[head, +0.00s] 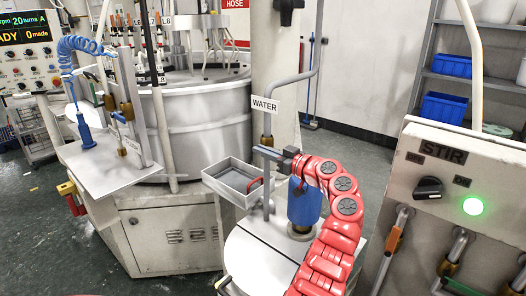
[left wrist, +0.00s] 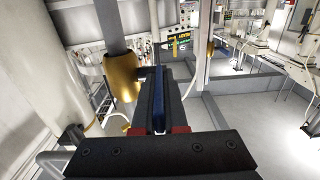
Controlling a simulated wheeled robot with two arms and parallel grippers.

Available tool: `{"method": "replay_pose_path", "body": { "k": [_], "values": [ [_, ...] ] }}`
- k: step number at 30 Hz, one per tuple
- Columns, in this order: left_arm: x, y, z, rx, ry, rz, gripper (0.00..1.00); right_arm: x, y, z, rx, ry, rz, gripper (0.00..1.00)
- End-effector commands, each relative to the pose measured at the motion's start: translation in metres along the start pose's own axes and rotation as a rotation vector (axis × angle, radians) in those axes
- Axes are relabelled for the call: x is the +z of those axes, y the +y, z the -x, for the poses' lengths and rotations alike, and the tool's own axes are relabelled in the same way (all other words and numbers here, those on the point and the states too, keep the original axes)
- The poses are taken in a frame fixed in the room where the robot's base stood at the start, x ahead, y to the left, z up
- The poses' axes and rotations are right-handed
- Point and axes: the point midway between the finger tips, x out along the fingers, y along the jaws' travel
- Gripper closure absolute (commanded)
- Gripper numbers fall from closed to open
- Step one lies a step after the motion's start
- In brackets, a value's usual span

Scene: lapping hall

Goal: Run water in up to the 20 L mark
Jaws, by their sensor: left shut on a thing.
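The WATER sign (head: 264,104) hangs on a grey standing pipe, with a brass valve (head: 266,141) below it. My left gripper (head: 271,152), on the red jointed arm, is at this valve. In the left wrist view its dark fingers (left wrist: 159,100) are shut on a thin blue lever (left wrist: 157,85), beside the brass valve body (left wrist: 123,76). The pipe runs down to a pale tank top (head: 252,258), partly hidden by my arm. No 20 L mark, water level or running water can be made out. My right gripper is not in view.
A blue cylinder (head: 304,203) stands on the tank top close to my arm. A grey tray (head: 214,181) is left of the pipe. The STIR panel (head: 462,180), with a black knob and lit green lamp (head: 473,206), is at right. A large round machine (head: 205,128) stands behind.

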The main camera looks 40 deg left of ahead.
Motion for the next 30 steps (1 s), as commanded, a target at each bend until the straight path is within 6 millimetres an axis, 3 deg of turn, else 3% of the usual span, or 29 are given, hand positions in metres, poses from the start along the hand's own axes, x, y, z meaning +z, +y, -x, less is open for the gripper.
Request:
{"method": "replay_pose_path", "body": {
  "k": [5,16,28,29,30],
  "values": [
    [-0.001,0.000,-0.001,-0.001,-0.032,0.006,1.00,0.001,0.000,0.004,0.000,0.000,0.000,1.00],
    [-0.008,-0.001,-0.004,-0.004,-0.317,0.005,1.00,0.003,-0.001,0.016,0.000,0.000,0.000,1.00],
    [-0.009,0.000,-0.003,0.001,-0.348,0.001,1.00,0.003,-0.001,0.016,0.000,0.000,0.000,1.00],
    [-0.009,0.000,-0.003,0.000,-0.348,0.001,0.85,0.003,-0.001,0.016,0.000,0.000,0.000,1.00],
    [-0.009,0.000,-0.003,0.000,-0.348,0.001,0.78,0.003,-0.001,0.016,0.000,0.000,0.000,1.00]
  ]
}}
